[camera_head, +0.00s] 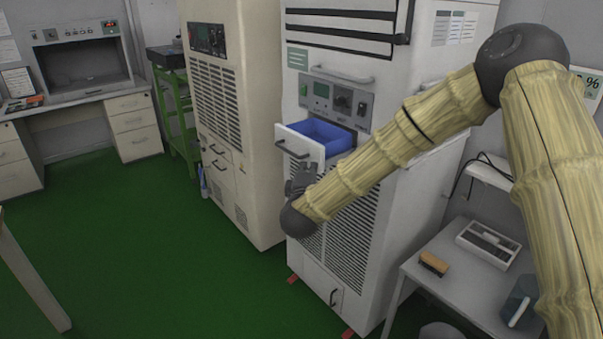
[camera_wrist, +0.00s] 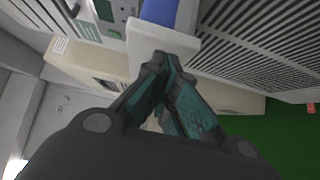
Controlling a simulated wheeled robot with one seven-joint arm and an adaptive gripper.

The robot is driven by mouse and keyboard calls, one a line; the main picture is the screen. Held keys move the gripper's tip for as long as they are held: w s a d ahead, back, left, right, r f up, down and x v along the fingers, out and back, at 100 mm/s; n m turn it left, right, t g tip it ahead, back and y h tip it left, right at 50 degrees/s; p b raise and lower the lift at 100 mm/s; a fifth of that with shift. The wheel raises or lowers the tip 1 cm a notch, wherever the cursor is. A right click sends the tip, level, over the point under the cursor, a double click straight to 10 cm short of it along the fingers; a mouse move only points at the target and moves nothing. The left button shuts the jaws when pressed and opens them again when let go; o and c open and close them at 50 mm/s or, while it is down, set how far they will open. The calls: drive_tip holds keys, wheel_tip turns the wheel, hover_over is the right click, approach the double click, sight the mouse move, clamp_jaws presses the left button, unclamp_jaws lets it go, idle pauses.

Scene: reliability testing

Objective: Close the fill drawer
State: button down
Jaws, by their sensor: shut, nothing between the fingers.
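The fill drawer (camera_head: 300,146) is pulled out from the front of the white cabinet (camera_head: 377,210). It has a white front with a dark bar handle and a blue inside (camera_head: 322,132). My gripper (camera_head: 301,172) is shut and empty, just below the drawer front in the head view. In the wrist view my gripper (camera_wrist: 164,60) has its fingertips together close to the white drawer front (camera_wrist: 165,38), with the blue inside (camera_wrist: 172,12) behind it. I cannot tell whether the fingertips touch the drawer. My wrist and fingers hide part of the cabinet's lower grille.
A beige cabinet (camera_head: 262,120) stands just left of the white one. A small table (camera_head: 455,262) at right holds a brown block (camera_head: 433,263) and a grey device (camera_head: 488,243). A green cart (camera_head: 178,115) stands farther back. The green floor (camera_head: 130,240) at left is clear.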

sight(319, 164)
drive_tip(key=shift+w+d, duration=0.4)
drive_tip(key=shift+d, duration=0.15)
drive_tip(key=shift+f+p, duration=0.15)
drive_tip(key=shift+p, duration=0.15)
drive_tip(key=shift+w+d+f+p, duration=0.15)
drive_tip(key=shift+w+d+p, duration=0.8)
drive_tip(key=shift+d+p, duration=0.15)
drive_tip(key=w+d, duration=0.1)
drive_tip(key=d, duration=0.1)
drive_tip(key=w+d, duration=0.4)
drive_tip(key=d, duration=0.1)
drive_tip(key=shift+r, duration=0.35)
drive_tip(key=shift+s, duration=0.1)
